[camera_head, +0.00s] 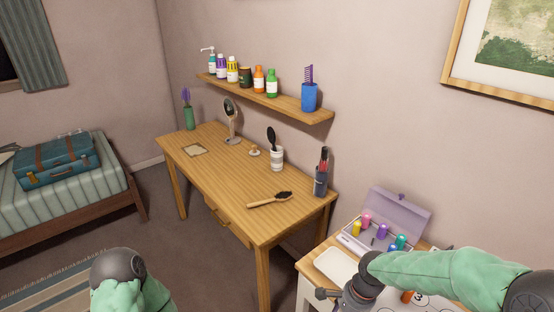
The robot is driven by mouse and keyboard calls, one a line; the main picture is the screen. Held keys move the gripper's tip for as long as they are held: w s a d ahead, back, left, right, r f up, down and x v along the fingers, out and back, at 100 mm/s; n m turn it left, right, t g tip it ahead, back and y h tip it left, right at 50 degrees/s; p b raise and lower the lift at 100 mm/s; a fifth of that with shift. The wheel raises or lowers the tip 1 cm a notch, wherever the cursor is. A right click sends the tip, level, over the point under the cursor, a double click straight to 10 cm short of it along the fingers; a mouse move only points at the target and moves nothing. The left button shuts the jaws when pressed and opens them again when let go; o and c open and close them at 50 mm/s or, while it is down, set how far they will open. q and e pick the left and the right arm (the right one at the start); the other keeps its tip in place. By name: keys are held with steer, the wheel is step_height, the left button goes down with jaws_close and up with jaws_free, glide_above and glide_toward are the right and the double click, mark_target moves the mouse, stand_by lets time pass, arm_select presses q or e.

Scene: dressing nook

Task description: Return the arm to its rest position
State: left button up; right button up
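My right arm comes in from the right in a green sleeve, and its dark gripper (338,297) hangs over the small side table (312,268) at the bottom. The gripper's fingers are partly cut off by the lower edge, and I cannot tell whether they are open or shut. My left arm shows only as a green sleeve and a dark joint at the bottom left. Its gripper is out of view.
The wooden desk (215,175) holds a hairbrush (270,200), a mirror (231,122) and cups. A bed with a blue suitcase (58,163) stands left.

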steer(key=s+a+f+n, duration=0.2)
steer(key=s+f+n, duration=0.1)
steer(key=f, duration=0.4)
steer(key=s+a+f+n+y, duration=0.1)
steer(key=s+a+f+n, duration=0.2)
steer(key=f, duration=0.5)
steer(key=s+a+f+n+y, duration=0.1)
steer(key=s+a+f+n, duration=0.2)
steer(key=s+f, duration=0.4)
steer(key=shift+a+f+n+p, duration=0.15)
steer(key=shift+f+n+p, duration=0.2)
steer(key=shift+f+n, duration=0.45)
steer(key=shift+s+r, duration=0.1)
steer(key=shift+r, duration=0.35)
